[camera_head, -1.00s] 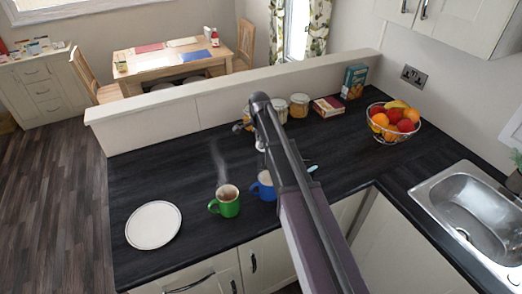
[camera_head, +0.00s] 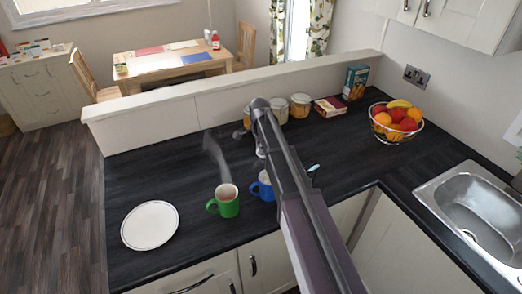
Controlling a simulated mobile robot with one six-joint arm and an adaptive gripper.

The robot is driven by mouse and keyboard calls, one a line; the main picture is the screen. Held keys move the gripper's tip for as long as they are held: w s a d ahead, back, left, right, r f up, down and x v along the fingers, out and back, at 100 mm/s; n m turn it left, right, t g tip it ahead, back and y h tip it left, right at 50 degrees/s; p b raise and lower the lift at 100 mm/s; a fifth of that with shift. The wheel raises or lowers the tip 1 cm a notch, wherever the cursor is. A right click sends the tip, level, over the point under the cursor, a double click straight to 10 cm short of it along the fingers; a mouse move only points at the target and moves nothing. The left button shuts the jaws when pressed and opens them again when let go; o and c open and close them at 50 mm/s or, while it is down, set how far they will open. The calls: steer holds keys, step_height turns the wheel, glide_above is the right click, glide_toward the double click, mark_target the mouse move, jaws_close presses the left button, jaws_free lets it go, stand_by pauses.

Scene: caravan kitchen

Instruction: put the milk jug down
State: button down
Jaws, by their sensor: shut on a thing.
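My arm reaches over the counter from the lower right and hides most of my gripper (camera_head: 257,142). Only small grey parts show at the arm's left side. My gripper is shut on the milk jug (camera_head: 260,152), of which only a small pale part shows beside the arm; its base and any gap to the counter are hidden. A green mug (camera_head: 226,204) with a brown drink stands on the dark counter (camera_head: 180,180), steaming. A blue mug (camera_head: 264,189) stands right of it, partly behind my arm.
A white plate (camera_head: 150,225) lies at the counter's left. Jars (camera_head: 300,106), a flat box (camera_head: 330,106) and a carton (camera_head: 355,82) stand along the back ledge. A fruit bowl (camera_head: 396,122) and the sink (camera_head: 480,215) are at the right.

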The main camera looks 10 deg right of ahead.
steer(key=shift+f, duration=0.15)
steer(key=c, duration=0.7)
jaws_free()
steer(key=shift+r, duration=0.25)
step_height(320, 180, up, 12)
steer(key=p, duration=1.2)
steer(key=shift+s, duration=0.15)
steer(key=shift+s+d+n, duration=1.05)
steer(key=shift+s+n, duration=1.35)
steer(key=shift+s, duration=2.15)
steer(key=shift+s+d+n, duration=1)
steer(key=shift+s+n, duration=1.4)
steer(key=shift+s, duration=2.1)
steer(key=shift+s+d+n, duration=1.05)
steer(key=shift+s+n, duration=1.35)
steer(key=shift+s, duration=2.15)
